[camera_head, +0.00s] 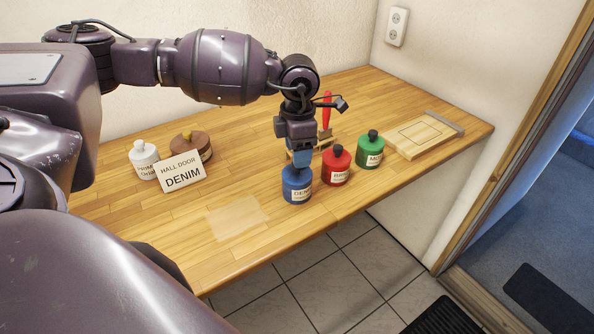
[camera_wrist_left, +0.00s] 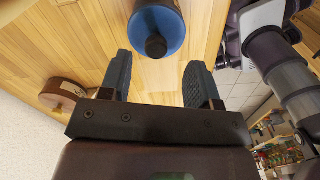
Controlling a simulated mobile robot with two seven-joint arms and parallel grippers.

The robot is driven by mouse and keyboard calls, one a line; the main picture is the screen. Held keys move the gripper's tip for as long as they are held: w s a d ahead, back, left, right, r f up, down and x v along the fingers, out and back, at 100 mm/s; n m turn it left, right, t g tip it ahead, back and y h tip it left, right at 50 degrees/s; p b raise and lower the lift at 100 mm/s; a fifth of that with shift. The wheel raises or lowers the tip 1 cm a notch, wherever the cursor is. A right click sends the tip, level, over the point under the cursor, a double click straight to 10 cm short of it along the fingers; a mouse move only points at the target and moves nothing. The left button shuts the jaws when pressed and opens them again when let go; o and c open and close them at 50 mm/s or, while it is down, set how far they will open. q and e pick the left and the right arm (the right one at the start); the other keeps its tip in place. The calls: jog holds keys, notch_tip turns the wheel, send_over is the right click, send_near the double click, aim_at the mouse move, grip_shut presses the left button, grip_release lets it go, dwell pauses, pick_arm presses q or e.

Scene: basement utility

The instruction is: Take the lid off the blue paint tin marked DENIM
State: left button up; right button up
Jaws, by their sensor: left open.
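The blue paint tin (camera_head: 297,187) stands upright on the wooden bench, its label partly readable as DENIM. In the head view my left gripper (camera_head: 302,160) hangs over and in front of its top, hiding much of the lid. In the left wrist view the tin's blue lid (camera_wrist_left: 176,32) with its dark round knob (camera_wrist_left: 156,46) shows beyond the fingertips. The left gripper (camera_wrist_left: 159,75) is open, its two fingers wide apart, with nothing between them. The knob lies roughly in line with the gap. My right gripper is not in view.
A red tin (camera_head: 335,167) and a green tin (camera_head: 369,151) stand close to the right. A white tin (camera_head: 144,160), a brown round container (camera_head: 203,143) and a HALL DOOR DENIM card (camera_head: 180,172) are left. A wooden board (camera_head: 421,136) lies right. A pale bench patch (camera_head: 237,218) is clear.

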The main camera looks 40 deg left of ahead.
pick_arm(q)
jog(key=shift+w+a+f+p, duration=0.1)
jog(key=shift+f+p, duration=0.1)
jog(key=shift+f, duration=1)
jog(key=shift+a+f+p, duration=0.1)
jog(key=shift+f+p, duration=0.05)
jog(key=shift+f, duration=1)
jog(key=shift+c, duration=0.3)
jog(key=c, duration=1)
jog(key=shift+o, duration=0.2)
jog(key=shift+r, duration=0.1)
